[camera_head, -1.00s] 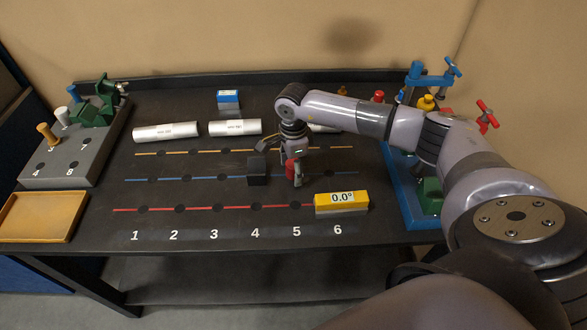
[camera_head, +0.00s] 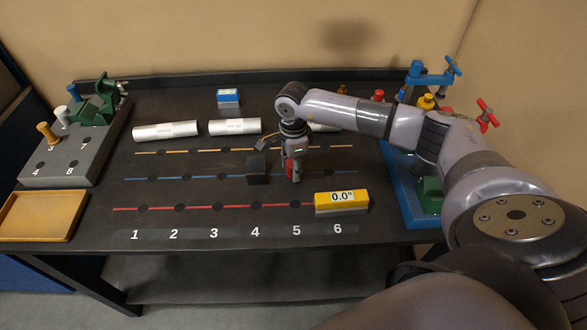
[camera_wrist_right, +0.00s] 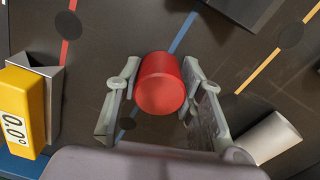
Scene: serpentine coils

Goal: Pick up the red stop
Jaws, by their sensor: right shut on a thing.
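The red stop (camera_head: 289,167) is a short red cylinder at the blue line, near column 5. It also shows in the right wrist view (camera_wrist_right: 160,84), between the two grey fingers. My right gripper (camera_head: 294,172) points down over it and is shut on it, one finger on each side. The stop's lower part is hidden, so I cannot tell whether it is clear of the table. My left gripper is in neither view.
A black block (camera_head: 257,170) stands just left of the gripper. A yellow angle gauge (camera_head: 341,202) reading 0.0° sits at front right. Silver tubes (camera_head: 166,130) lie behind. A blue rack (camera_head: 401,200) is at right; a yellow tray (camera_head: 38,216) is at front left.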

